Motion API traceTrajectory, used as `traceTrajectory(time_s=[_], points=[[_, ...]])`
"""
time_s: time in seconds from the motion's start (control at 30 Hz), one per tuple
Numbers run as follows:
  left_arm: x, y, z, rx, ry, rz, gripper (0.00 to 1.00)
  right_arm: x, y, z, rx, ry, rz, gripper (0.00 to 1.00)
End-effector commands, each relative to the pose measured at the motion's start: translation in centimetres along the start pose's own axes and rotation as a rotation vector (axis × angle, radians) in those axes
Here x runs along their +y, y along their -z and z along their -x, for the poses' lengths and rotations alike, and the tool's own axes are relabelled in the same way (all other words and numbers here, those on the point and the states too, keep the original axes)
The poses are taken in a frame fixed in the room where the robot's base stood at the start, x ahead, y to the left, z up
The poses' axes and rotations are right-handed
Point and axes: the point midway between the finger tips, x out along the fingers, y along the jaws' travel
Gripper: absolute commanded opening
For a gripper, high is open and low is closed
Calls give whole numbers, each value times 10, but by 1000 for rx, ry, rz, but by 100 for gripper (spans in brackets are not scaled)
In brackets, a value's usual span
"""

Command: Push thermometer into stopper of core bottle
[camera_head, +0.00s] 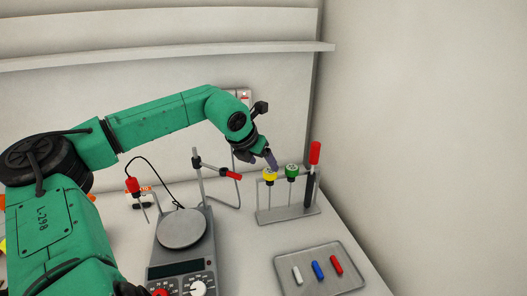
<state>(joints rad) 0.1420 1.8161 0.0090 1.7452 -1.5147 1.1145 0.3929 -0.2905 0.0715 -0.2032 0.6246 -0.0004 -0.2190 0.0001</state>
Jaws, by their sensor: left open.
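My left gripper (264,158) is open at the end of the green arm. Its fingers point down just above and beside a yellow round head (270,176) on the metal rack; I cannot tell whether they touch. A red-headed probe (133,185) with a thin stem and black cable is at left, beside the hotplate; it may be the thermometer. Behind it is a small white item with an orange label (147,190), partly hidden, and I cannot tell whether it is the core bottle. No stopper is clearly recognizable. My right gripper is not in view.
The metal rack (289,213) also holds a green-headed piece (291,171) and a red-topped dark rod (314,153). A hotplate (182,229) and a stand with a red-tipped clamp (233,175) are left of it. A tray (318,252) with small coloured bars lies in front.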

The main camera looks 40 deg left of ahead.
Motion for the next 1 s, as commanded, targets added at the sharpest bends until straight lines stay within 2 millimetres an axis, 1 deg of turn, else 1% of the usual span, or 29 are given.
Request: traceTrajectory(time_s=[0.07, 0.17, 0.3, 0.4, 0.43, 0.47, 0.5, 0.6, 0.8, 0.9, 1.0], points=[[0, -1, 2, 1, -9, -9, 76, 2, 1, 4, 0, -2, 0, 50], [-1, -4, 0, 2, -7, -10, 76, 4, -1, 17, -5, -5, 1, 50], [-1, -5, -9, 6, -6, -8, 76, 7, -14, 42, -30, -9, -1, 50], [0, -4, -16, 6, -5, -6, 76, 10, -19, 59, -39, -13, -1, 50], [1, 0, -25, 6, -8, -5, 76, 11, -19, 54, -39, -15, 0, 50], [3, 6, -38, 6, -13, -6, 76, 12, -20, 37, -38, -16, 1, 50], [4, 7, -47, 6, -15, -7, 76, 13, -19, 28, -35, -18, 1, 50], [2, 6, -62, 1, -11, -8, 76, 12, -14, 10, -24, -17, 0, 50], [2, 6, -82, 0, -9, -6, 76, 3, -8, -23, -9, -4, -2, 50], [1, 3, -89, -1, -8, -5, 76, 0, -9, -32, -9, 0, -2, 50], [1, 1, -90, -2, -7, -6, 76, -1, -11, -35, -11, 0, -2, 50]])
